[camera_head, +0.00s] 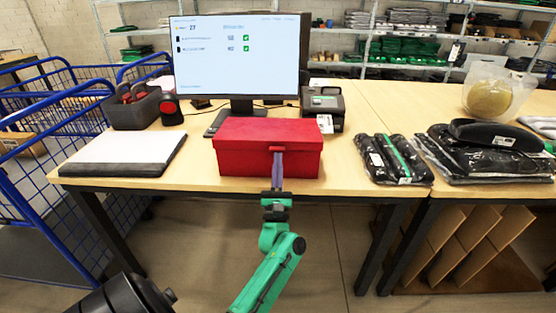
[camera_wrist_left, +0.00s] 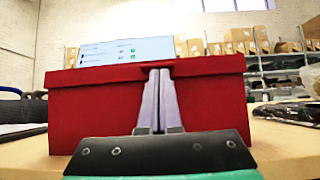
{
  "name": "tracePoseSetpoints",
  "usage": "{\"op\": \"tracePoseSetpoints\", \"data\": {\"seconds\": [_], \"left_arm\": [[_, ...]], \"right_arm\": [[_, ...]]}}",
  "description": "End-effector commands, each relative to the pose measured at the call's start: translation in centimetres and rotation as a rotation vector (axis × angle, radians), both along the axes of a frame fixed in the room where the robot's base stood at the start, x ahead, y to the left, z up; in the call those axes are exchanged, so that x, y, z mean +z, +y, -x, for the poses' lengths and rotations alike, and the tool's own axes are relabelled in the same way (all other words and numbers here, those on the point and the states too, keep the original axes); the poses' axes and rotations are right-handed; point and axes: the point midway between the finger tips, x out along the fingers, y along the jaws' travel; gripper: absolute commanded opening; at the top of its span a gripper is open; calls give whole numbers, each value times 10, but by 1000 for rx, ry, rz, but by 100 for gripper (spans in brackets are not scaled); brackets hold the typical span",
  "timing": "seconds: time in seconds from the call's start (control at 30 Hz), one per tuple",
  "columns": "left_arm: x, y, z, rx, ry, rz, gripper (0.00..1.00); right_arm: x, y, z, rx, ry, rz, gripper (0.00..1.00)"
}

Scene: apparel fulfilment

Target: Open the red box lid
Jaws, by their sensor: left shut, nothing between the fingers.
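The red box (camera_head: 240,160) stands near the front edge of the table, with its lid (camera_head: 268,131) closed. It also fills the middle of the left wrist view (camera_wrist_left: 95,120). My left gripper (camera_head: 278,154) is in front of the box's front face, fingers pointing up at the small tab under the lid's front edge. In the left wrist view its fingers (camera_wrist_left: 160,75) are together, with nothing between them, and their tips are at the lid's lower edge. Whether they touch the lid I cannot tell. My right gripper is not in view.
A monitor (camera_head: 238,60) and keyboard stand behind the box. A white-topped pad (camera_head: 124,148) lies left, and bagged garments (camera_head: 392,158) lie right. A dark bin (camera_head: 133,107) sits at the back left. A blue wire cart (camera_head: 50,120) stands left of the table.

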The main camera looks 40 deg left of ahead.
Motion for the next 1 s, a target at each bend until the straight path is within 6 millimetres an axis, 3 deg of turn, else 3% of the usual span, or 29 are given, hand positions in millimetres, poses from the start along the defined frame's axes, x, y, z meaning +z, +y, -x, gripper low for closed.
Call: {"op": "tracePoseSetpoints", "data": {"seconds": [0.03,0.27,0.6,1.0], "left_arm": [[15,0,1,0,14,11,0],[40,-1,1,1,92,71,0],[106,5,-7,-1,228,168,0],[163,23,-31,-1,225,167,0]], "right_arm": [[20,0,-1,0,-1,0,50],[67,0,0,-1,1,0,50],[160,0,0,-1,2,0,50],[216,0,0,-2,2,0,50]]}}
